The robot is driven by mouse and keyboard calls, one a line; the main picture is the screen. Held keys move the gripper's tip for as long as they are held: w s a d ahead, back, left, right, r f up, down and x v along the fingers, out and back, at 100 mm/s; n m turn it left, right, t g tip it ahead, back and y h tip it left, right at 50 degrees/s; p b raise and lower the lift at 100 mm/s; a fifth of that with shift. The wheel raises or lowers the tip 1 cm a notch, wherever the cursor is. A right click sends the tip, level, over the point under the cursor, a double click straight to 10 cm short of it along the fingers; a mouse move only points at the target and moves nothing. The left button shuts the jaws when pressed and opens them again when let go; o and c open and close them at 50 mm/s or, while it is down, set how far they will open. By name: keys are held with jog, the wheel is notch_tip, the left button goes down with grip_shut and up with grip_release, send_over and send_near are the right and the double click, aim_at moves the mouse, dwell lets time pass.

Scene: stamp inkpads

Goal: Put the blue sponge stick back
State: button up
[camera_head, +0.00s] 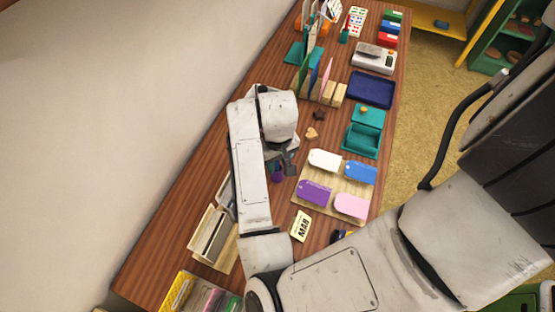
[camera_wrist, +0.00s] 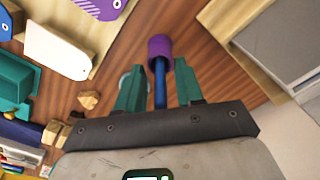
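A stick with a blue shaft (camera_wrist: 160,85) and a purple cylindrical end (camera_wrist: 160,47) shows in the wrist view, the purple end pointing away from my gripper. The purple end also shows in the head view (camera_head: 277,177), just below my gripper, over the wooden table. My gripper (camera_wrist: 159,83) has its two teal fingers apart, one on each side of the blue shaft, with visible gaps. The shaft's near end is hidden by the gripper body. I cannot tell whether the stick stands upright or leans.
A wooden board (camera_head: 325,211) with white, blue, purple and pink tags lies to the right. A light-wood holder (camera_head: 211,238) stands lower left. A round grey thing (camera_wrist: 124,80) is partly hidden by a finger.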

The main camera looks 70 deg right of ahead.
notch_tip(320, 180, up, 12)
jog(key=shift+p, duration=1.15)
jog(key=shift+d+r, duration=0.2)
jog(key=shift+r, duration=0.05)
jog(key=w+d+r+n+t+h, duration=0.15)
jog(key=d+r+h, duration=0.3)
jog(key=d, duration=0.45)
jog(key=s+a+f+n+y, duration=0.2)
jog(key=s+a+f, duration=0.2)
jog(key=a+f, duration=0.3)
jog(key=s+a+f+n+y, duration=0.2)
jog(key=a+f, duration=0.6)
jog(key=a, duration=0.4)
jog(key=s+n, duration=0.1)
jog(key=s, duration=0.1)
jog(key=shift+s+f+g, duration=0.2)
jog(key=shift+s+g, duration=0.15)
jog(key=shift+s, duration=0.05)
jog(key=shift+d+n+y, duration=0.1)
jog(key=shift+n+y, duration=0.15)
